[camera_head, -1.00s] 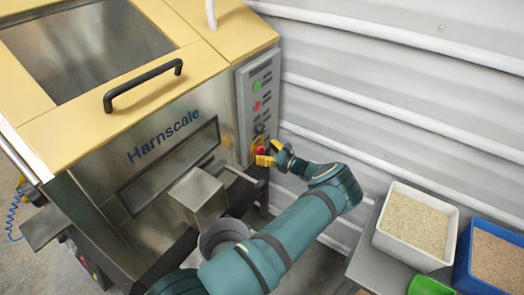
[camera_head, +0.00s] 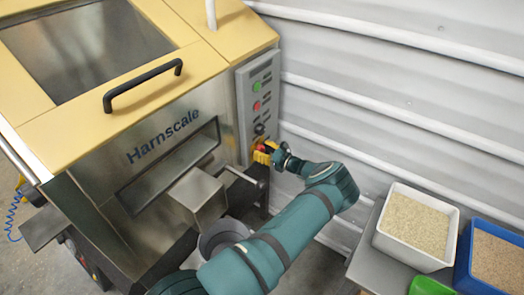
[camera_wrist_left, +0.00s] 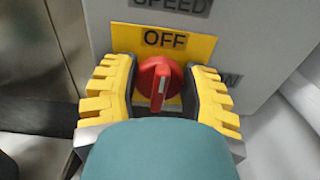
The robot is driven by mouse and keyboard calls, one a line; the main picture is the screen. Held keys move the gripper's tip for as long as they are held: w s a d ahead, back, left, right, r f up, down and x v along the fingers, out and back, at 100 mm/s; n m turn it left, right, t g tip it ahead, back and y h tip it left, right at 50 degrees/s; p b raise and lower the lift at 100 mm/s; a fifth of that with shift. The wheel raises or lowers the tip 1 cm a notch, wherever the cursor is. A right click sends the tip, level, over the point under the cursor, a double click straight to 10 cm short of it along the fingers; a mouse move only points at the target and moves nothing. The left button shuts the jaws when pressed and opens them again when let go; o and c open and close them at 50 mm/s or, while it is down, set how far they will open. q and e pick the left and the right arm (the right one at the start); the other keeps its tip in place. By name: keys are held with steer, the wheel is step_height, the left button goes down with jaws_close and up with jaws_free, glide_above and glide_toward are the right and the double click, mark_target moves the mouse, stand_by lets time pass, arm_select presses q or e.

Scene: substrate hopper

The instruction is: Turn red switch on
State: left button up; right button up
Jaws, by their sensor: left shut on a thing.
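The red switch (camera_wrist_left: 154,82) is a round knob with a white line on its face, in front of a yellow plate (camera_wrist_left: 120,38) marked OFF. The white line runs nearly upright in the wrist view, leaning slightly. My left gripper (camera_head: 264,152) is at the lower part of the grey control panel (camera_head: 243,112). Its yellow fingers (camera_wrist_left: 160,88) stand on both sides of the knob, shut on it. A label at the right is mostly hidden behind the right finger. My right gripper is not in view.
Above the switch the panel has a green button (camera_head: 257,87) and a red button (camera_head: 257,106). A metal chute (camera_head: 197,195) sticks out at the lower left of my gripper. A white bin (camera_head: 452,232) and a blue bin (camera_head: 460,275) stand at the right.

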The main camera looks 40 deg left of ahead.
arm_select(q)
steer(key=m+b, duration=0.1)
steer(key=m, duration=0.2)
steer(key=shift+f, duration=0.1)
steer(key=m, duration=0.3)
steer(key=shift+w+m+b, duration=0.15)
steer(key=shift+m+b, duration=0.25)
steer(key=m, duration=0.5)
steer(key=shift+w, duration=0.1)
steer(key=m, duration=0.5)
steer(key=shift+f+m, duration=0.15)
steer(key=shift+m, duration=0.25)
steer(key=o, duration=1.1)
steer(key=shift+a, duration=0.1)
steer(key=shift+o, duration=0.2)
